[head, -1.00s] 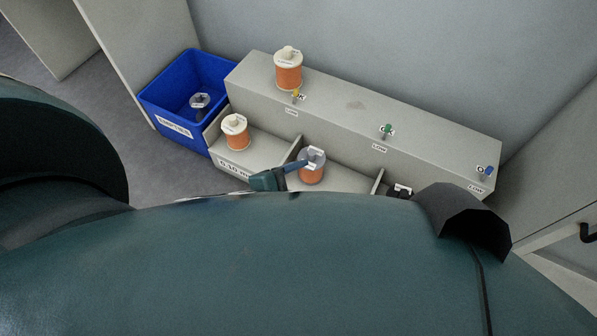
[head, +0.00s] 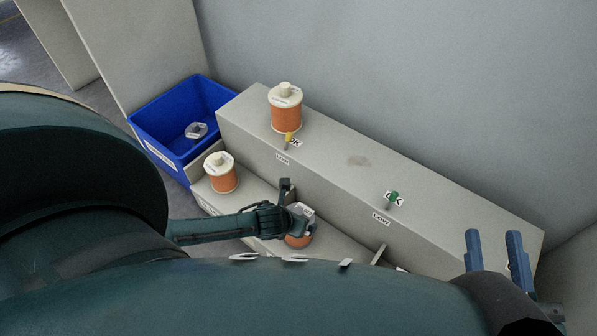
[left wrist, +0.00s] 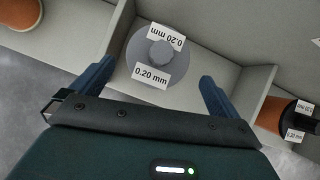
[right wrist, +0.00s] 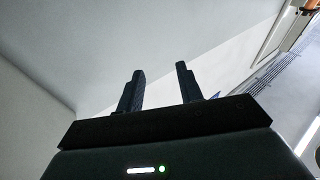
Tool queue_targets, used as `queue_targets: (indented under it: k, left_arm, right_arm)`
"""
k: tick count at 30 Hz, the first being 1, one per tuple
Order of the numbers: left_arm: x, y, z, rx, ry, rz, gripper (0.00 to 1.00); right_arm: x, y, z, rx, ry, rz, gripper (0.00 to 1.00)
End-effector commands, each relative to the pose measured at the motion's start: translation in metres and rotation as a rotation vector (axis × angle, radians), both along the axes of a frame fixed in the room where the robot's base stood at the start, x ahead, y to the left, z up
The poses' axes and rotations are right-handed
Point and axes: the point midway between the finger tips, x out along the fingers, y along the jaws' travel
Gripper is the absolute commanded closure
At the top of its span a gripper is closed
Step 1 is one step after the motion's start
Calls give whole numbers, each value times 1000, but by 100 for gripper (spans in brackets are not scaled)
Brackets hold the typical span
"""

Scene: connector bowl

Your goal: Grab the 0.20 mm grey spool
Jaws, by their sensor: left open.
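The 0.20 mm grey spool (left wrist: 142,52) stands upright in the middle compartment, its grey top with two "0.20 mm" labels facing the left wrist camera. In the head view the spool (head: 299,240) shows a copper-coloured winding, partly hidden by my left gripper (head: 291,204). My left gripper (left wrist: 155,85) is open, with its fingers at either side of the view and the spool beyond and between them, slightly nearer the left finger. It is not closed on anything. My right gripper (head: 493,240) is open and empty at the right; it also shows open in its wrist view (right wrist: 160,75).
A white-topped copper spool (head: 222,176) stands in the left compartment and another (head: 285,108) on the upper ledge (head: 345,160). A blue bin (head: 165,143) holds a grey-topped item (head: 196,131). A dark-topped spool (left wrist: 275,117) is in the compartment to the right. Yellow and green pegs stand along the ledge.

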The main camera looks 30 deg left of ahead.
Motion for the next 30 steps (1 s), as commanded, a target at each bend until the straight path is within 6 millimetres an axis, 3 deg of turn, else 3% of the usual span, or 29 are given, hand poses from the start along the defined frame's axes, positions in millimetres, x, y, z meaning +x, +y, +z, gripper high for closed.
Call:
queue_targets:
  k: [1,9,18,28,30]
  left_arm:
    - [5,0,-10,-1,-1,2,0]
    - [15,2,-26,-4,-2,3,0]
    - [33,7,-58,-4,-2,3,0]
    - [37,7,-60,-3,-1,1,0]
    - [37,7,-60,-3,-1,1,4]
  right_arm:
    - [0,1,-4,12,-4,6,64]
    - [2,2,-1,35,-30,20,64]
    - [11,-2,36,13,-311,35,64]
    - [11,-2,47,8,-367,37,64]
    - [11,-2,47,7,-367,37,64]
